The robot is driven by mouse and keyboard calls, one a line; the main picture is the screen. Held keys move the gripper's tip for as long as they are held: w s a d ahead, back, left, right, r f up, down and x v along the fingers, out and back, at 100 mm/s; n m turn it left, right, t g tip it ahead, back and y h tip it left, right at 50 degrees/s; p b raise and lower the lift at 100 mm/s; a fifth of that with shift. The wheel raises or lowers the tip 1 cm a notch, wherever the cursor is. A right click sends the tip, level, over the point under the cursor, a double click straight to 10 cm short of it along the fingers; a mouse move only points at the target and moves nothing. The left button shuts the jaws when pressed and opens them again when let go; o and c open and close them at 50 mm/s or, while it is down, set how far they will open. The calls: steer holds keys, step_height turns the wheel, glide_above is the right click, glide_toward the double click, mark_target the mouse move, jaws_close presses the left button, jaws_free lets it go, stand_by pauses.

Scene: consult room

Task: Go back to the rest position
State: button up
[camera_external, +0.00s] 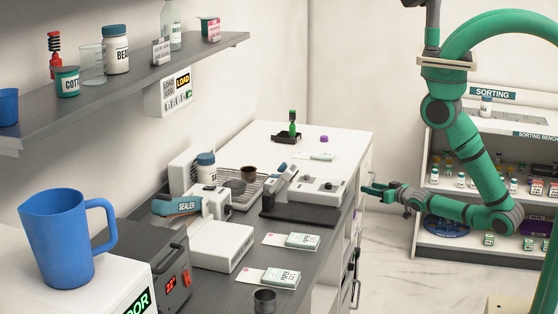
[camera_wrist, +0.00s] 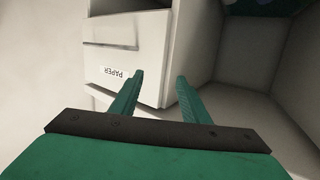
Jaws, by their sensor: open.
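My green arm comes down from the upper right in the external view. My gripper (camera_external: 378,189) hangs in the air just right of the counter's front edge, pointing left. In the wrist view my gripper (camera_wrist: 159,80) has its two green fingers spread apart, with nothing between them. Beyond the fingers is a white drawer front (camera_wrist: 125,50) with a label reading PAPER.
A blue pitcher (camera_external: 60,240) stands front left. A sorting shelf (camera_external: 440,192) with several small items stands behind my arm. Floor between is clear.

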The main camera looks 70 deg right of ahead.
steer(key=s+a+r+n+y, duration=0.2)
steer(key=a+r+y, duration=0.1)
steer(key=a, duration=0.7)
steer(key=s+a+r+n+t+y, duration=0.1)
steer(key=s+a+r+n+y, duration=0.1)
steer(key=a, duration=0.9)
steer(key=s+a+r+n+t+y, duration=0.1)
steer(key=s+a+r+n+y, duration=0.2)
steer(key=a, duration=0.8)
steer(key=shift+s+a+r+y, duration=0.2)
steer(key=shift+s+r+y, duration=0.15)
steer(key=shift+s+y, duration=0.15)
